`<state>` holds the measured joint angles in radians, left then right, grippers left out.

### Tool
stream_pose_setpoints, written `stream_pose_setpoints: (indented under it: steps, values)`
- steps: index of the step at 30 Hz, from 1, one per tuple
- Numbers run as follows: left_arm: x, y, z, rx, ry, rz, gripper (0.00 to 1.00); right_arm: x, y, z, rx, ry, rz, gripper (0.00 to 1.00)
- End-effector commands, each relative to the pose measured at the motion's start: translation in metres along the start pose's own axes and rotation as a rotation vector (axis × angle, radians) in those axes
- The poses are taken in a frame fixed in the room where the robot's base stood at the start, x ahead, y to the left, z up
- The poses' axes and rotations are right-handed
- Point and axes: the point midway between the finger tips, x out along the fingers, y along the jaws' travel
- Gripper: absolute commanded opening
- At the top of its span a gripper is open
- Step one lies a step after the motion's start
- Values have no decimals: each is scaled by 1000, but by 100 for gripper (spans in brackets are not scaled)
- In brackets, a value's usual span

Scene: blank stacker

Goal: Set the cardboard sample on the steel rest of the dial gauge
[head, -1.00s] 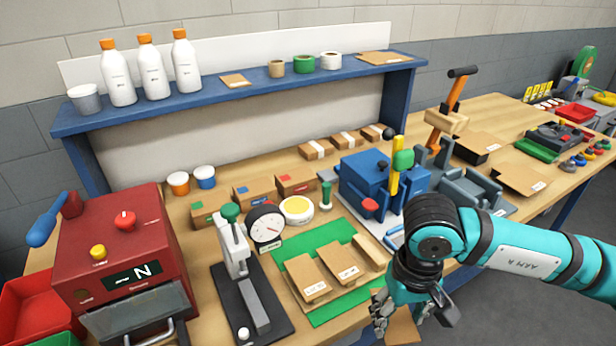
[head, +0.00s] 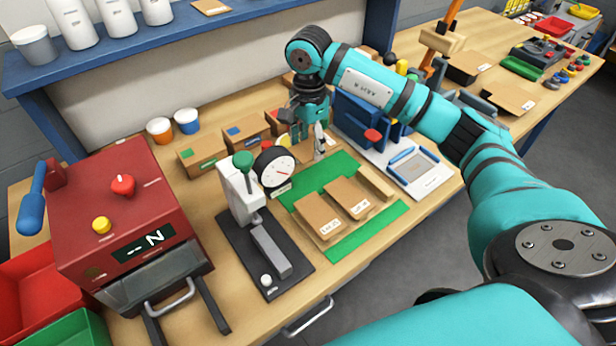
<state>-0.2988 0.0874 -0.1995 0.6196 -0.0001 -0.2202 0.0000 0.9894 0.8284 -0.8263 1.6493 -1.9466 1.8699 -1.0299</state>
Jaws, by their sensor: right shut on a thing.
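The dial gauge (head: 276,169) has a white round face and a black rim, beside a pale stand with a green-topped lever. A grey steel rest (head: 270,250) lies on the black base in front of the stand. My right gripper (head: 318,150) is behind and to the right of the dial, above the back of the green mat. It is shut on a tan cardboard sample (head: 328,150), mostly hidden by the fingers. The sample is apart from the steel rest, which looks bare. My left gripper is not in view.
Tan cardboard pieces (head: 318,214) lie on the green mat (head: 372,230). A red machine (head: 125,215) stands left of the gauge. Small cardboard boxes (head: 205,157) stand behind it. A blue device (head: 360,115) is right of my gripper, partly behind my arm.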

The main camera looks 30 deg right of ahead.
Motion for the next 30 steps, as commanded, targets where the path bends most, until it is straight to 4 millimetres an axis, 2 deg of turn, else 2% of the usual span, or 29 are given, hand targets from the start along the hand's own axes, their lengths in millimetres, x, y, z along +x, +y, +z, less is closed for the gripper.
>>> stream_pose_setpoints:
  steps: [6, 14, 18, 21, 30]
  values:
    - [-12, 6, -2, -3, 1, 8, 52, 40, 2, 0, 3, 1, 6, 42]
    - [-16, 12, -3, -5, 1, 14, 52, 63, 2, 0, 0, 0, 5, 42]
    - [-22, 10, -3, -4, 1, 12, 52, 83, 2, 0, 1, -1, 6, 42]
    - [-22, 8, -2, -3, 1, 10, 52, 90, 1, 0, -1, 1, 2, 42]
    - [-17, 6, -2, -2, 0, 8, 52, 94, 1, 0, -1, 1, 1, 42]
